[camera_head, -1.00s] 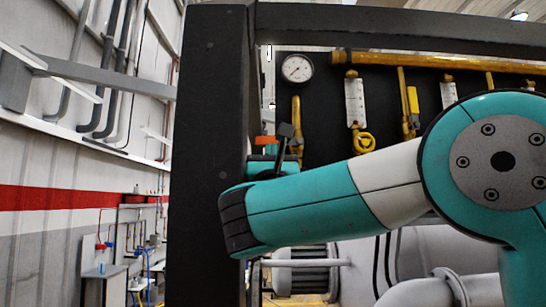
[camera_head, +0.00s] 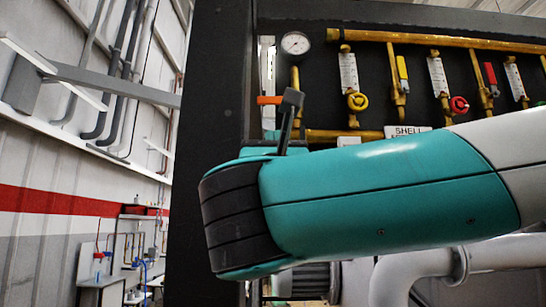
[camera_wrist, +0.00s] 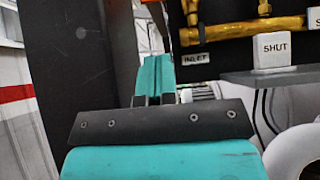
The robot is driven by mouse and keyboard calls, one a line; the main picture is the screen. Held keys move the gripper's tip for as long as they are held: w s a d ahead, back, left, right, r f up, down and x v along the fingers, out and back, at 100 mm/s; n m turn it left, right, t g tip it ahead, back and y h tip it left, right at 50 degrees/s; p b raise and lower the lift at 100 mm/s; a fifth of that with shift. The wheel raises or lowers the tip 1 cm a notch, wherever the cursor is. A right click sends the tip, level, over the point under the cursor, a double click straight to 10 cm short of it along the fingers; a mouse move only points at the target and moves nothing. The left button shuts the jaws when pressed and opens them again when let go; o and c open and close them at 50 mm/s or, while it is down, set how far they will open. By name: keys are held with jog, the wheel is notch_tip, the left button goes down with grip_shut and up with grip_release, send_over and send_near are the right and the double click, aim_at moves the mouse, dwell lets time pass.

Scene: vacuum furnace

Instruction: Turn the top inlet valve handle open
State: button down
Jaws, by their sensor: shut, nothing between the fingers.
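An orange handle (camera_head: 269,100) shows in the head view at the left end of the pipe panel, just right of the dark frame post. I take it to be the top inlet valve handle. Orange also shows at the top of the wrist view (camera_wrist: 144,32), just beyond my gripper (camera_wrist: 156,65), above and left of a label reading INLET (camera_wrist: 195,59). My gripper's teal fingers are together and empty, pointing toward the orange part. Whether they touch it cannot be told. In the head view my arm mostly hides the gripper.
A thick dark post (camera_head: 205,100) stands close on the left. The panel carries a gauge (camera_head: 295,43), yellow pipes (camera_head: 440,39), a yellow wheel (camera_head: 358,101) and a red wheel (camera_head: 459,105). A SHUT sign (camera_wrist: 272,50) and grey pipes (camera_head: 400,275) are at right.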

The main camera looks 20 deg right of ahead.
jog(key=shift+s+f, duration=0.3)
jog(key=p, duration=1)
send_near(279, 101)
jog(key=w+d, duration=0.1)
jog(key=w, duration=0.5)
notch_tip(279, 101, up, 4)
jog(key=shift+f+p, duration=0.15)
jog(key=shift+p, duration=1.05)
